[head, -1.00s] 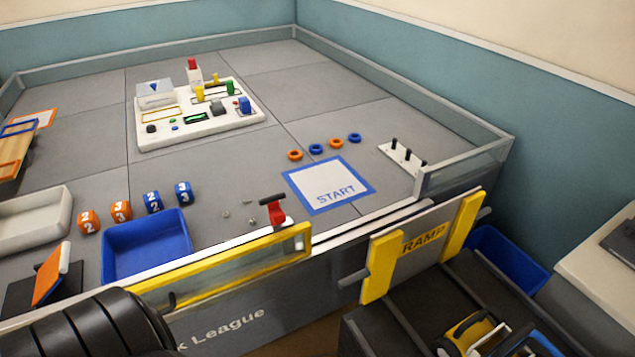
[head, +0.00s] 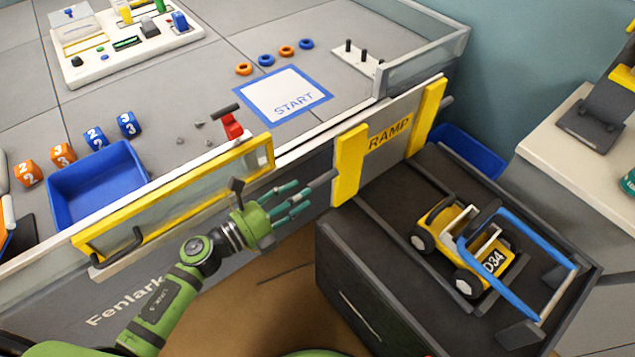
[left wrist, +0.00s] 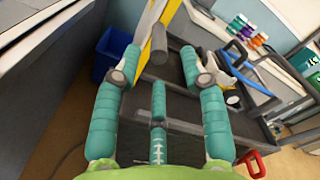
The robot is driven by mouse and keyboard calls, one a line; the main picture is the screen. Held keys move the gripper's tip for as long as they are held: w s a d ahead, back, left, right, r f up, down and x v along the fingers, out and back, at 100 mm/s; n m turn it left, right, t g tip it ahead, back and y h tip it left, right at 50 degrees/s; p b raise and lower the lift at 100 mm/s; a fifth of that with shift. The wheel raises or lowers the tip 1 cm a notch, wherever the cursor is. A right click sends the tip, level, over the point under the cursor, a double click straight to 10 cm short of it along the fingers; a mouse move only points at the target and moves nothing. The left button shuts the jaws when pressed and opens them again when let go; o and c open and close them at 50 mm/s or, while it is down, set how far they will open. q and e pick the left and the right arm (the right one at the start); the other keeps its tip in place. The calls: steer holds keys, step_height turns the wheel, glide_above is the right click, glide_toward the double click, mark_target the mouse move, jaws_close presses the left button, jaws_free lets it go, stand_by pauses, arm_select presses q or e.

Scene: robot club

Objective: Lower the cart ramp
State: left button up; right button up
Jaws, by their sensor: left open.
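The ramp (head: 393,133), a grey panel labelled RAMP with yellow side strips, stands upright between the field table and the cart (head: 345,275). A grey rod (head: 322,179) sticks out from its left side. My left gripper (head: 299,200) has teal fingers spread open and points at this rod from the left, just short of it. In the left wrist view the rod's end (left wrist: 158,40) shows beyond and between the open fingers (left wrist: 160,58), with a yellow strip (left wrist: 149,25) behind it. The gripper is empty. My right gripper is in neither view.
A yellow toy vehicle (head: 458,240) labelled D34 with a blue bar sits on the dark cart. A yellow-framed clear panel (head: 190,200) and a red clamp (head: 232,126) are at the table edge. A blue bin (head: 468,150) stands behind the ramp. Brown floor is open below my left arm.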

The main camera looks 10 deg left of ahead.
mark_target(336, 172)
arm_select(q)
steer(key=x, duration=0.6)
steer(key=shift+f+p, duration=0.1)
steer(key=shift+p, duration=0.3)
jaws_close()
